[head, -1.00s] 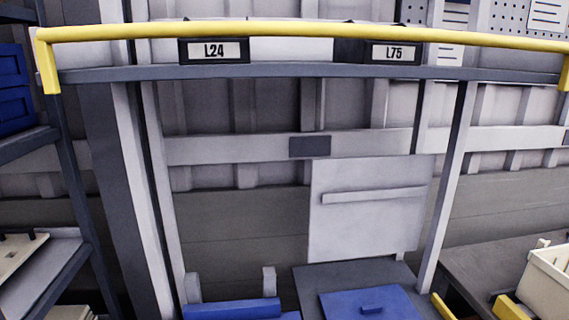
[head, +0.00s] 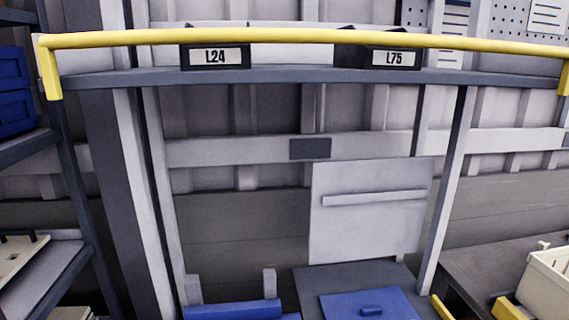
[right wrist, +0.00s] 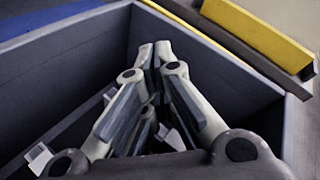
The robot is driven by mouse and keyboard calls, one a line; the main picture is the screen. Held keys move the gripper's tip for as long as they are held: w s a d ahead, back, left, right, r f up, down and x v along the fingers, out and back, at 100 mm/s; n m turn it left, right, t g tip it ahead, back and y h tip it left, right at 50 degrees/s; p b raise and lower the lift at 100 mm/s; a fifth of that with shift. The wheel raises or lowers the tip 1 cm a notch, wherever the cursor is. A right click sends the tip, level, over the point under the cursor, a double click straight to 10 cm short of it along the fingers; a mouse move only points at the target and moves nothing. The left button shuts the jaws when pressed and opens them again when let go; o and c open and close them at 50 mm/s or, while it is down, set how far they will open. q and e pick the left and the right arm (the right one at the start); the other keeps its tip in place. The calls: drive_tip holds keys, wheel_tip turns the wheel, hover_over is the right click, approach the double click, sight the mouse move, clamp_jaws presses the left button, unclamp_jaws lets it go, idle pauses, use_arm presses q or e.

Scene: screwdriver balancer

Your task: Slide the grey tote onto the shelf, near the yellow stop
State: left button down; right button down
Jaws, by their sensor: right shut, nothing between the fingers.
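The grey tote (right wrist: 226,62) fills most of the right wrist view, seen from above with two walls meeting at a far corner. My right gripper (right wrist: 153,52) is shut and empty, its fingertips together within the outline of the tote's opening. How deep they reach is hard to tell. The yellow stop (right wrist: 258,34) lies just outside the tote's right wall, at the upper right. The tote's near side is hidden by my gripper. The head view shows neither gripper, and I cannot make out the tote there.
Lower down are a blue panel (head: 368,303) and a cream bin (head: 550,283). A blue surface (right wrist: 45,15) lies beyond the tote's left wall.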

drive_tip(key=shift+w+d+f+p, duration=0.1)
drive_tip(key=shift+w+d+p, duration=0.1)
drive_tip(key=shift+d, duration=0.8)
drive_tip(key=shift+w+d+r+p, duration=0.15)
drive_tip(key=shift+w+d, duration=0.1)
drive_tip(key=shift+d, duration=0.75)
drive_tip(key=shift+w+d+f+p, duration=0.15)
drive_tip(key=shift+w+d+p, duration=0.05)
drive_tip(key=shift+d, duration=0.8)
drive_tip(key=shift+w+d, duration=0.35)
drive_tip(key=shift+d, duration=1.05)
drive_tip(key=shift+w+d, duration=0.4)
drive_tip(key=shift+d, duration=1.05)
drive_tip(key=shift+w+d, duration=0.35)
drive_tip(key=shift+d, duration=1.05)
drive_tip(key=d, duration=0.1)
drive_tip(key=w+d, duration=0.1)
drive_tip(key=d, duration=0.1)
drive_tip(key=shift+d, duration=0.15)
